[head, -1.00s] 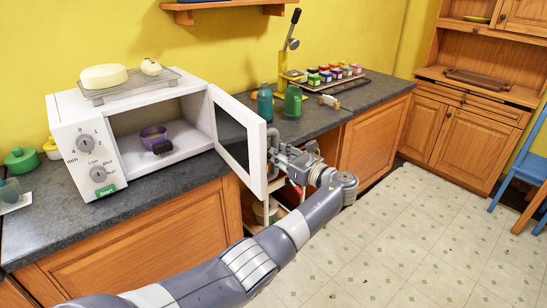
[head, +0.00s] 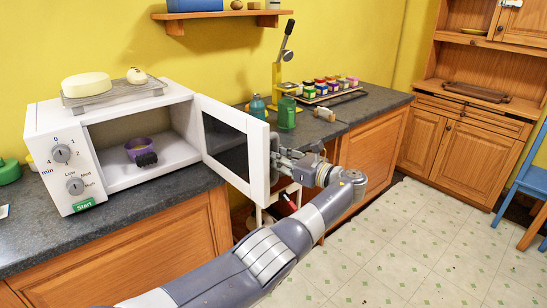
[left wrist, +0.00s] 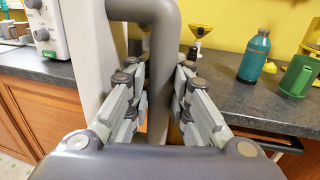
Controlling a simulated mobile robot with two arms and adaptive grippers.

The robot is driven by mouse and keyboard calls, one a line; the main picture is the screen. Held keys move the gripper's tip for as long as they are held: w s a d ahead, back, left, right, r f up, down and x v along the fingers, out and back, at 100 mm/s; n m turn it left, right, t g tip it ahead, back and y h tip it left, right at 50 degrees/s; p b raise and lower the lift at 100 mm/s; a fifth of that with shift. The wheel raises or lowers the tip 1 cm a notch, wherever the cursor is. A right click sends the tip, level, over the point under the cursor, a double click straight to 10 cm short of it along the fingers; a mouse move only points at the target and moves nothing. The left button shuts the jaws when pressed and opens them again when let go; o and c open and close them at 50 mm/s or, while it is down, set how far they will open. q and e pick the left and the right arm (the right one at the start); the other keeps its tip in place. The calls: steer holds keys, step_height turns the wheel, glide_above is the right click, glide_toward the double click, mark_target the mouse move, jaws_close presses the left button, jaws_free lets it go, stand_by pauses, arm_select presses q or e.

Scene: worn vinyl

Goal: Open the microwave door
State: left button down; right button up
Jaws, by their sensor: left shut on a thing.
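The white microwave (head: 112,181) stands on the counter at the left in the head view. Its door (head: 259,165) stands wide open, swung out towards the right, and the cavity shows. My left gripper (head: 283,160) is at the outer side of the door's free edge. In the left wrist view, the gripper (left wrist: 161,80) has its fingers on both sides of the grey door handle (left wrist: 166,45) and is shut on it. The white door edge (left wrist: 92,40) is beside the handle. My right gripper is not in view.
A teal bottle (head: 257,108) and a green mug (head: 287,113) stand on the counter behind the door. A rack (head: 113,95) with a yellowish block lies on the microwave. A wall shelf (head: 225,16) hangs above. The tiled floor (head: 400,240) is clear.

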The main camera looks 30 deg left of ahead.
arm_select(q)
steer(key=shift+d+f, duration=0.15)
steer(key=c, duration=1.7)
jaws_free()
steer(key=shift+d, duration=0.2)
steer(key=d, duration=0.5)
steer(key=s+d, duration=0.1)
steer(key=d, duration=0.1)
steer(key=shift+s+d, duration=0.1)
steer(key=shift+d, duration=0.15)
